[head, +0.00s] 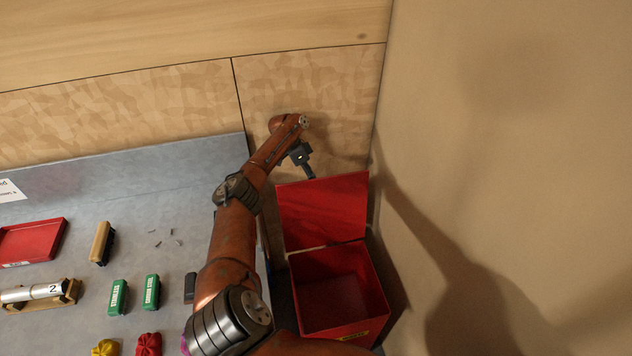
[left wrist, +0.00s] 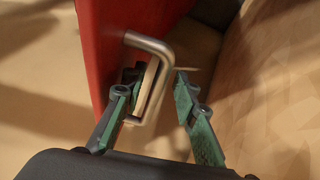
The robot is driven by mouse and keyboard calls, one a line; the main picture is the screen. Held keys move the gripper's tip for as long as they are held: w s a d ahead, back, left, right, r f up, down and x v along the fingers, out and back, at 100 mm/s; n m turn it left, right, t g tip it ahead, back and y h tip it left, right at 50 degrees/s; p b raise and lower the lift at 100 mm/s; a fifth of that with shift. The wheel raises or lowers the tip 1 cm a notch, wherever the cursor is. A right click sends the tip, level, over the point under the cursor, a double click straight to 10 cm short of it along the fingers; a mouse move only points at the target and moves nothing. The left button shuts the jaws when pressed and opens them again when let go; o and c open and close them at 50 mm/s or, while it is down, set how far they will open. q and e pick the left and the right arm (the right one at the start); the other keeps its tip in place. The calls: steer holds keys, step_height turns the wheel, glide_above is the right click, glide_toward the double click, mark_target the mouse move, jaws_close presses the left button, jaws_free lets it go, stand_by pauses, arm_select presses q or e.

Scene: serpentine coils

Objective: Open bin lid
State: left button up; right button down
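The red bin (head: 372,285) stands open to the right of the table, its inside showing. Its red lid (head: 325,208) is raised at the back, tilted up from the rear edge. My left gripper (head: 309,172) is at the lid's top edge, on the far side, with its fingertips largely hidden in the head view. In the left wrist view, the red lid (left wrist: 112,45) carries a metal handle (left wrist: 154,46). The left gripper's green fingers (left wrist: 157,82) are spread on either side of the handle, not clamped on it. My right gripper is not in view.
The grey table (head: 200,150) left of the bin holds a red tray (head: 32,241), a wooden brush (head: 101,243), green boxes (head: 118,296), screws and a numbered cylinder (head: 32,292). Walls stand close behind and to the right of the bin.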

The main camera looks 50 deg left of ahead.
arm_select(q)
steer(key=shift+w+d+r, duration=0.15)
steer(key=shift+d+r, duration=0.05)
steer(key=shift+r, duration=0.05)
steer(key=shift+w+a+r, duration=0.1)
steer(key=shift+w+r, duration=0.1)
steer(key=shift+r, duration=0.05)
steer(key=r, duration=0.8)
steer(key=shift+s+a+r, duration=0.2)
steer(key=shift+s+r, duration=0.1)
steer(key=shift+r, duration=0.1)
steer(key=shift+f, duration=0.2)
steer(key=f, duration=0.9)
steer(key=shift+w+d+f, duration=0.15)
steer(key=shift+w+f, duration=0.05)
steer(key=shift+w, duration=0.05)
steer(key=shift+s, duration=0.1)
